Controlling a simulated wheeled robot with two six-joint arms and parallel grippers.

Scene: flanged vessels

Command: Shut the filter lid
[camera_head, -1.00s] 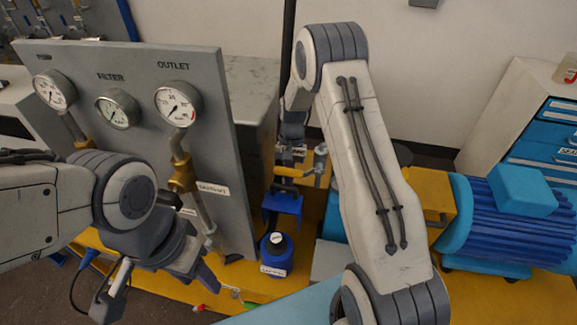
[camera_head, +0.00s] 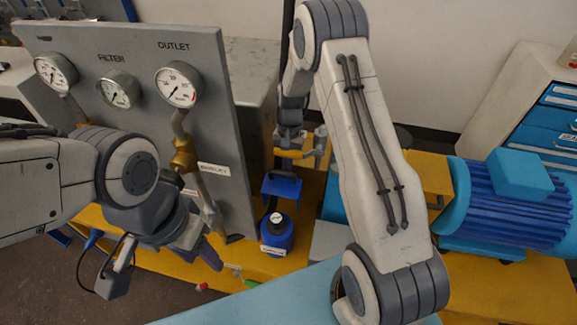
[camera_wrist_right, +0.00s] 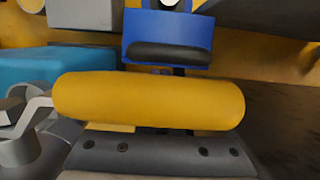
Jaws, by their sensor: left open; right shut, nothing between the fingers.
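A yellow cylindrical handle (camera_wrist_right: 148,101) lies across the middle of the right wrist view, with a bent metal rod at its left. In the head view this yellow handle (camera_head: 301,154) is small and partly hidden by my right gripper (camera_head: 289,140). My right gripper is shut with nothing held, right by the handle; I cannot tell whether they touch. A blue bracket-like part (camera_head: 281,187) sits below the handle; in the right wrist view a blue part with a black pad (camera_wrist_right: 168,38) is beyond it. I cannot make out the lid clearly. My left gripper (camera_head: 212,254) is open and empty.
The grey gauge panel (camera_head: 215,120) stands between my left arm and the handle. A blue vessel with a small gauge (camera_head: 277,236) sits on the yellow base (camera_head: 258,268). A blue ribbed motor (camera_head: 515,203) is at the right.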

